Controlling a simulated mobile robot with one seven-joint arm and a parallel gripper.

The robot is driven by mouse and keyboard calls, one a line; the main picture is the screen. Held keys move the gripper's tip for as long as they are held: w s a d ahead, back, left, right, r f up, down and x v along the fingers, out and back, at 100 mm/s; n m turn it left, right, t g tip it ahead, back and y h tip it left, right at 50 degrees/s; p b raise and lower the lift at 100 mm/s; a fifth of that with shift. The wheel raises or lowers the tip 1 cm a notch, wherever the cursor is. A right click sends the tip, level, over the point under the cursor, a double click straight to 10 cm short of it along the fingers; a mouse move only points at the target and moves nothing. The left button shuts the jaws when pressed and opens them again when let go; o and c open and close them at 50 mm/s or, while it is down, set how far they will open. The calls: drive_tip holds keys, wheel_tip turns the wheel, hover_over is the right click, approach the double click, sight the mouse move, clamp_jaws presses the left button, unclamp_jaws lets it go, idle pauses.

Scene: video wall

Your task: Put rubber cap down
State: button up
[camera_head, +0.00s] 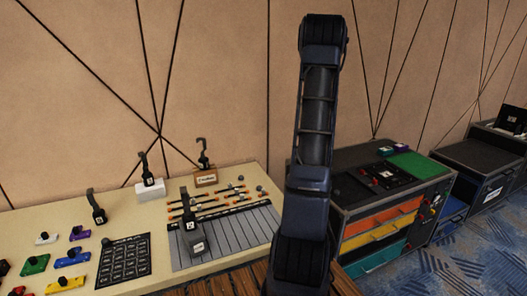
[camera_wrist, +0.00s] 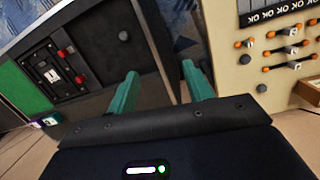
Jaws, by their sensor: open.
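My gripper (camera_wrist: 158,82) shows in the wrist view with its two teal fingers apart and nothing between them. In that view it is over the gap between the dark cart and the cream table. A small dark round piece (camera_wrist: 124,36), which may be the rubber cap, sits on the cart's dark top, left of the fingers and apart from them. A small dark spot (camera_head: 363,172) on the cart in the head view may be the same piece. My raised arm fills the middle of the head view, and my gripper is not visible there.
The cream table (camera_head: 130,222) holds a slatted grey panel (camera_head: 222,240), a black labelled grid (camera_head: 124,261), colored blocks and small grey balls (camera_wrist: 245,59). The dark cart (camera_head: 352,213) carries a black panel with red knobs (camera_head: 385,178) and a green mat (camera_head: 418,165).

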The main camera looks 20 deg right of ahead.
drive_tip(key=s+a+r+t, duration=0.1)
drive_tip(key=s+a+r, duration=0.4)
drive_tip(key=a+r, duration=0.5)
drive_tip(key=s+a+r+t, duration=0.2)
drive_tip(key=s+a+r, duration=0.3)
drive_tip(key=a, duration=0.8)
drive_tip(key=s+a+r+n+t, duration=0.1)
drive_tip(key=s+a+r+t, duration=0.1)
drive_tip(key=s+a, duration=1.4)
drive_tip(key=s+t, duration=0.1)
drive_tip(key=s, duration=0.2)
drive_tip(key=shift+s+a+n+y, duration=0.15)
drive_tip(key=shift+s+n+y, duration=0.1)
drive_tip(key=shift+n+y, duration=0.05)
